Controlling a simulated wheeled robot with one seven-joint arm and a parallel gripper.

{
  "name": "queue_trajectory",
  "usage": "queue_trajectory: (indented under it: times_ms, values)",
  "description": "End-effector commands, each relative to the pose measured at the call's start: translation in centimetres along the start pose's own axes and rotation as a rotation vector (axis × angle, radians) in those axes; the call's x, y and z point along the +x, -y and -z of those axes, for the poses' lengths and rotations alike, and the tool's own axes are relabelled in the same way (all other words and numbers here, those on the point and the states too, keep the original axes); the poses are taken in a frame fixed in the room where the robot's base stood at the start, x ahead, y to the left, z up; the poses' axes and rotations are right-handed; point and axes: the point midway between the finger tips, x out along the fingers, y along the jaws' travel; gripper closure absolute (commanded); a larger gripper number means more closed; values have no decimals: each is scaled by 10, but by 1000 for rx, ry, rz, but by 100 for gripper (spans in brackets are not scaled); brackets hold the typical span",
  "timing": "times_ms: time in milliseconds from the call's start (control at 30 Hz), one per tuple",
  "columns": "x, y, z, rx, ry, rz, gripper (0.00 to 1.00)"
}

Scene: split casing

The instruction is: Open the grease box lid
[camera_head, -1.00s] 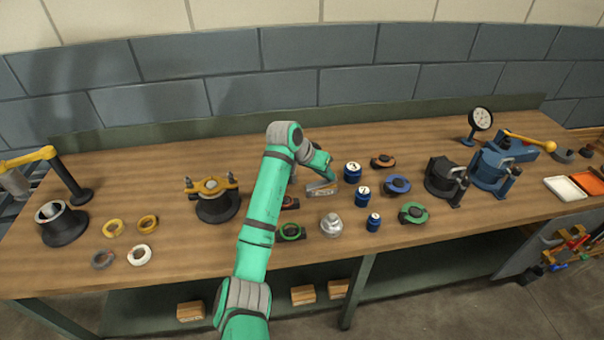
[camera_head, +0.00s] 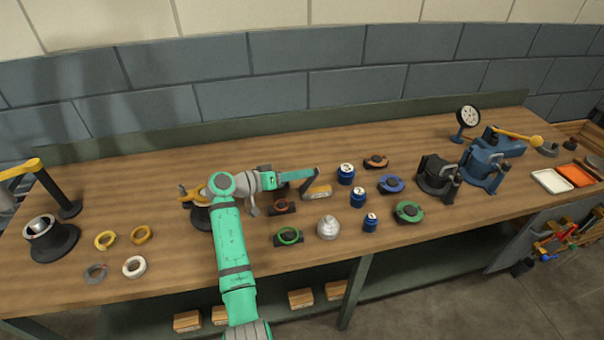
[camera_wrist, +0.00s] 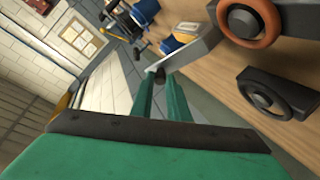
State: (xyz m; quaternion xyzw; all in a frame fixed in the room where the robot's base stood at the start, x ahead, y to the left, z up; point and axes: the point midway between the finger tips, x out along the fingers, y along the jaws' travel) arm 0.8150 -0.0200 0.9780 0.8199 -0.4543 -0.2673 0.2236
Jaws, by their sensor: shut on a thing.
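The grease box (camera_head: 318,193) is a small wood-coloured box with a pale label, near the middle of the bench. Its grey lid (camera_head: 310,184) stands tilted up at the box's left end in the head view. In the wrist view the lid (camera_wrist: 195,50) is a flat grey plate with a dark knob (camera_wrist: 182,73). My gripper (camera_head: 313,173) reaches in from the left, beside the raised lid. Its two green fingers (camera_wrist: 170,78) are shut on the knob in the wrist view. The inside of the box is hidden.
Several blue cans (camera_head: 358,197) stand right of the box. Dark blocks with a red ring (camera_head: 282,206) and a green ring (camera_head: 288,236) lie left and in front. A silver domed part (camera_head: 328,228) stands in front. The bench behind the box is clear.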

Motion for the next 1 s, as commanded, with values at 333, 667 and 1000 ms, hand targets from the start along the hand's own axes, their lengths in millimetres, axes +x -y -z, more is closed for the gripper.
queue_trajectory:
  times_ms: [333, 667, 1000]
  values:
    - [-10, 5, 1, -32, -92, -79, 100]
    - [-13, 6, 1, -37, -105, -89, 100]
    - [-13, 6, 1, -37, -103, -89, 67]
